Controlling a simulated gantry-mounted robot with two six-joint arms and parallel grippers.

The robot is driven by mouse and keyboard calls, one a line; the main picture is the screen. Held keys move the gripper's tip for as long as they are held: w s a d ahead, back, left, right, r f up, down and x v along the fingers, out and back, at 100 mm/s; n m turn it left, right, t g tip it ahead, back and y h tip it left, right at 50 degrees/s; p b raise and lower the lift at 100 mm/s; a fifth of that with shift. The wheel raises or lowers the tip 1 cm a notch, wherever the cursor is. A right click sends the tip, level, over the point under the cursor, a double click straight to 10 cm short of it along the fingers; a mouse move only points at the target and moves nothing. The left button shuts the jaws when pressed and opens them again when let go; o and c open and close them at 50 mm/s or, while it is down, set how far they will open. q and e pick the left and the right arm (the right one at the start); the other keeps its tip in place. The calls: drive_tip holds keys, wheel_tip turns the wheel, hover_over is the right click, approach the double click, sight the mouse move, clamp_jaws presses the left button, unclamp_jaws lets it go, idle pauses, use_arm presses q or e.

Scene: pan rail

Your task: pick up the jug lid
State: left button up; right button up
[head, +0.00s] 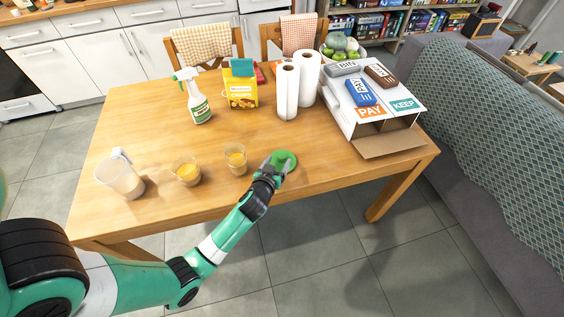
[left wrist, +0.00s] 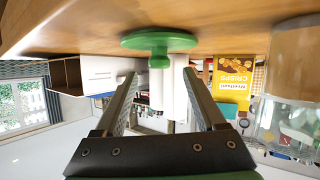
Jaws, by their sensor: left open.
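The jug lid (head: 284,161) is a green disc lying on the wooden table near its front edge. It also shows in the left wrist view (left wrist: 158,42), with a small knob at its centre. My left gripper (head: 272,162) is at the lid, coming from the front left. Its jaws are open, and in the left wrist view the knob lies between the lines of the two fingers (left wrist: 158,85). I cannot tell whether a finger touches the lid. The clear jug (head: 120,177) stands without a lid at the table's left end. My right gripper is not in view.
Two glasses of orange drink, one (head: 235,159) near my left gripper and one (head: 186,171) farther left, stand on the table (head: 225,205). Behind are a spray bottle (head: 194,97), a crisps box (head: 241,90), paper rolls (head: 288,90) and a white box (head: 340,112) with items.

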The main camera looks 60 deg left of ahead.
sight(281, 157)
use_arm(q)
drive_tip(key=b+x, duration=0.1)
drive_tip(key=x, duration=0.3)
drive_tip(key=shift+w+f+b, duration=0.15)
drive_tip(key=shift+f+b, duration=0.15)
drive_tip(key=shift+b, duration=0.1)
drive_tip(key=shift+w+a, duration=0.25)
drive_tip(key=shift+a, duration=0.1)
clamp_jaws()
